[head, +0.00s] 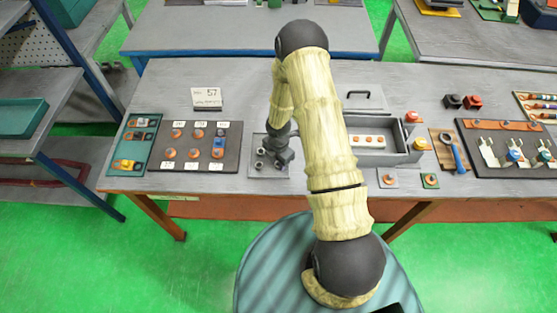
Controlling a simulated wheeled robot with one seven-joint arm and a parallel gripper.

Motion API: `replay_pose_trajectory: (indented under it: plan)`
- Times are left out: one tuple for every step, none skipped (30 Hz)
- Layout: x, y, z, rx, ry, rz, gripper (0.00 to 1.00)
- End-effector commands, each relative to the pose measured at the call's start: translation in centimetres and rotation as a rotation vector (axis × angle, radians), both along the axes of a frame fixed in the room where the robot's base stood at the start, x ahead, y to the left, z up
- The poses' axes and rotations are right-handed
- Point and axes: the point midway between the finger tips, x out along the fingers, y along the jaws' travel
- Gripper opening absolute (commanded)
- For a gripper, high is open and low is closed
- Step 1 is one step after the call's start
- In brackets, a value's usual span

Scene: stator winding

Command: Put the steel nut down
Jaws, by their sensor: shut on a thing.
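My gripper (281,158) points down over a small grey tray (285,173) near the middle of the bench. It is shut, but its jaws are dark and small here, and the steel nut in them cannot be made out clearly. Small grey metal pieces (261,165) lie on the left part of the tray, beside the gripper. My arm hides part of the tray's right side and the bench behind it.
Left of the tray is a dark board (183,146) with orange pieces and labels, then a teal tray (134,145). A sign (206,97) stands behind. Right of my arm are a grey box (403,157) and a blue-handled tool (455,153). Bare bench (240,85) lies behind.

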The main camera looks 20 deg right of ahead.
Motion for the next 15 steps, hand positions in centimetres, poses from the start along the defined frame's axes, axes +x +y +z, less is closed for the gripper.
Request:
replay_pose_trajectory:
  plan:
    - [0.01, -0.04, -0.05, 0.000, 0.000, 0.000, 0.03]
    - [0.01, -0.04, -0.05, 0.000, 0.000, -0.001, 0.03]
    - [0.01, -0.04, -0.04, 0.000, 0.000, -0.001, 0.03]
    - [0.01, -0.05, -0.04, 0.000, 0.000, -0.001, 0.03]
    - [0.01, -0.04, -0.04, 0.000, 0.000, -0.001, 0.03]
    - [0.01, -0.04, -0.04, 0.000, 0.000, -0.001, 0.03]
    - [0.01, -0.04, -0.06, 0.000, 0.000, -0.001, 0.03]
    - [0.00, -0.03, -0.15, 0.000, 0.000, -0.001, 0.03]
    - [0.00, -0.04, -0.30, 0.000, 0.000, -0.001, 0.03]
    - [0.00, -0.03, -0.39, 0.000, 0.000, -0.001, 0.03]
    - [0.00, -0.04, -0.46, 0.000, 0.000, -0.001, 0.03]
    - [0.00, -0.04, -0.32, 0.000, 0.000, -0.001, 0.35]
    - [0.00, -0.04, -0.31, 0.000, 0.000, -0.001, 0.41]
    - [0.00, -0.04, -0.31, 0.000, 0.000, -0.001, 0.46]
    - [0.00, -0.04, -0.31, 0.000, 0.000, -0.001, 0.48]
